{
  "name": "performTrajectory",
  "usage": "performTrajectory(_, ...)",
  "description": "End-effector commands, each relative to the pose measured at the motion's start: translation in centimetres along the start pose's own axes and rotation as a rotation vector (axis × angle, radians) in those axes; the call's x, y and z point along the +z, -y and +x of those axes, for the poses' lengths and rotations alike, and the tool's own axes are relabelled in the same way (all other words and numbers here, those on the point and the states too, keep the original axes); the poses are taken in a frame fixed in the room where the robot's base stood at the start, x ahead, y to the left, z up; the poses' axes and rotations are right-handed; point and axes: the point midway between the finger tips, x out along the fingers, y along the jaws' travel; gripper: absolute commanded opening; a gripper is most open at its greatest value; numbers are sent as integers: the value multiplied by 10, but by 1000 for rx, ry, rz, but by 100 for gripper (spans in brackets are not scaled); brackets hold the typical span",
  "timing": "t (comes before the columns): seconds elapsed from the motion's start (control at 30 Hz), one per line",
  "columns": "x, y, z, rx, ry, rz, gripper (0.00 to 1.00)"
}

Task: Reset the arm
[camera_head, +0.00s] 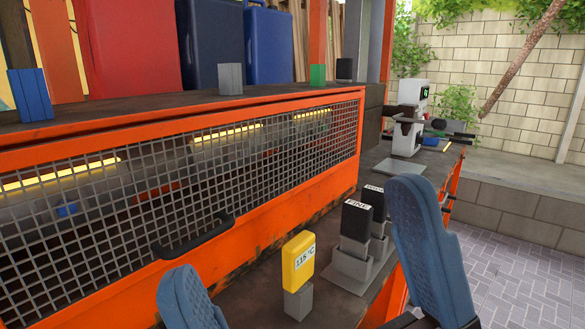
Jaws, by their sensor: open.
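My gripper (294,238) shows at the bottom of the head view as two blue ribbed fingers set wide apart. It is open, with nothing seen held between the fingers. Its palm and the rest of the arm are out of view. In the gap between the fingers, a yellow block with a temperature label (299,258) stands on a grey post on the dark bench ledge. The right finger covers part of the ledge beside the black-topped pieces. I cannot tell how far the fingers are from these things.
A black piece labelled FINE (356,221) and another labelled black piece (374,203) stand in grey holders. An orange-framed mesh guard (120,200) with a black handle (194,240) fills the left. A white machine (409,118) stands farther back. Paved floor (515,265) is clear at right.

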Motion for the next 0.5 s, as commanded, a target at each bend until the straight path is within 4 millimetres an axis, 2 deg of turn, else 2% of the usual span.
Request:
performTrajectory(0.03, 4, -6, -16, 46, 72, 11, 100)
performTrajectory(0.27, 15, -30, -90, 217, 382, 42, 100)
performTrajectory(0.5, 4, -43, -180, 347, 717, 65, 100)
